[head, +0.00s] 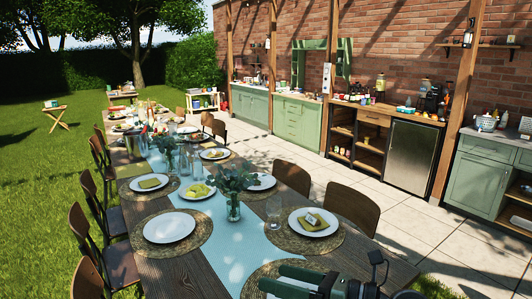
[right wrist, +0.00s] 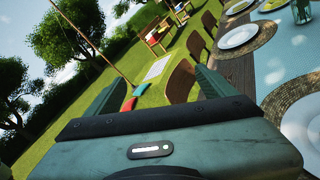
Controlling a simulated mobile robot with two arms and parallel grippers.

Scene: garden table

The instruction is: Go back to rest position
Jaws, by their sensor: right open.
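My right gripper (head: 272,279) shows at the bottom of the head view, over the near end of the long wooden table (head: 165,272). Its green fingers point left, above a woven placemat (head: 250,284). In the right wrist view the gripper (right wrist: 155,88) has its two fingers spread apart with nothing between them. Grass and chairs show beyond the fingers there. My left gripper is in neither view.
The table carries plates (head: 169,227), a glass vase with greenery (head: 233,208) and a light blue runner (head: 238,255). Wooden chairs (head: 352,207) line both sides. Green cabinets (head: 475,187) stand along the brick wall. Paving (head: 400,225) is clear between.

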